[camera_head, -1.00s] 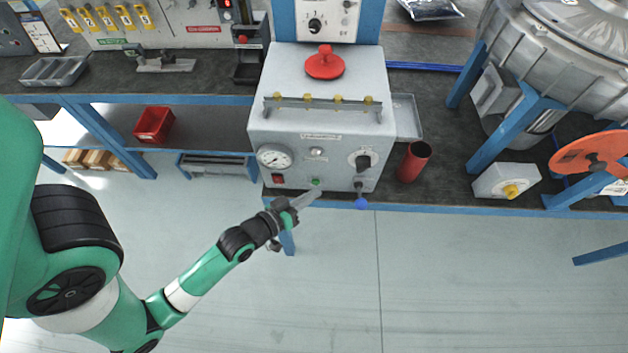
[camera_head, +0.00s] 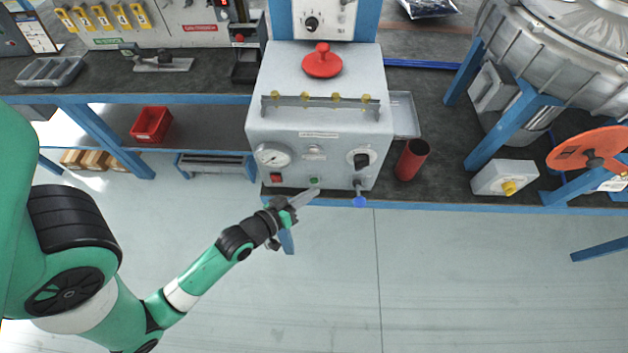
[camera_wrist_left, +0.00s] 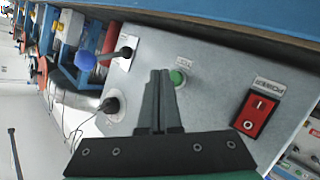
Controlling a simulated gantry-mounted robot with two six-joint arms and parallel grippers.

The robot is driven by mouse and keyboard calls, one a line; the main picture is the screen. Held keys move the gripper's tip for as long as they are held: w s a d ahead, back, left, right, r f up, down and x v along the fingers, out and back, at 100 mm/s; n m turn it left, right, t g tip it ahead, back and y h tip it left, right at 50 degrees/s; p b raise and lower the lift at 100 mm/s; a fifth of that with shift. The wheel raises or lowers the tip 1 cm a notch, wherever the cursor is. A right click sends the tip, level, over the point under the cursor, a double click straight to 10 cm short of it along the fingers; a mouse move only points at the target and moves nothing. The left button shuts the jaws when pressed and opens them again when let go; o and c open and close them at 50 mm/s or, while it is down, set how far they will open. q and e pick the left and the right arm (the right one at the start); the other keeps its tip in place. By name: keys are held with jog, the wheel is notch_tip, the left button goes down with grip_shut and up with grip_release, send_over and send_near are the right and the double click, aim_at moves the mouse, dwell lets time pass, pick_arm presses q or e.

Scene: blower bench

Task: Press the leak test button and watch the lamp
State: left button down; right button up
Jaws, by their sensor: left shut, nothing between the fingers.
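The grey test box (camera_head: 352,87) stands on the bench with a small green button (camera_head: 314,180) low on its front. The button also shows in the left wrist view (camera_wrist_left: 177,77). A small pale round fitting (camera_head: 315,151) above it looks like the lamp; I see no clear glow in it. My left gripper (camera_head: 316,191) is shut and empty. Its fingertips are just below the button in the head view and just left of it in the left wrist view (camera_wrist_left: 160,74). I cannot tell whether they touch the panel. My right gripper is not in view.
A gauge (camera_head: 273,156), a red power switch (camera_wrist_left: 257,113), a black knob (camera_head: 361,157) and a blue-balled lever (camera_head: 360,201) are on the same front. A red cylinder (camera_head: 411,160) stands right of the box. The floor in front is clear.

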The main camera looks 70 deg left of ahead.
pick_arm(q)
jog(key=shift+a, duration=0.1)
dwell(0.7)
jog(key=shift+w+a, duration=0.15)
jog(key=shift+a, duration=0.15)
jog(key=shift+w+a, duration=0.15)
jog(key=shift+a, duration=0.2)
dwell(0.7)
jog(key=shift+s+d+p, duration=0.3)
jog(key=shift+d+p, duration=0.45)
jog(key=shift+p, duration=0.2)
dwell(0.3)
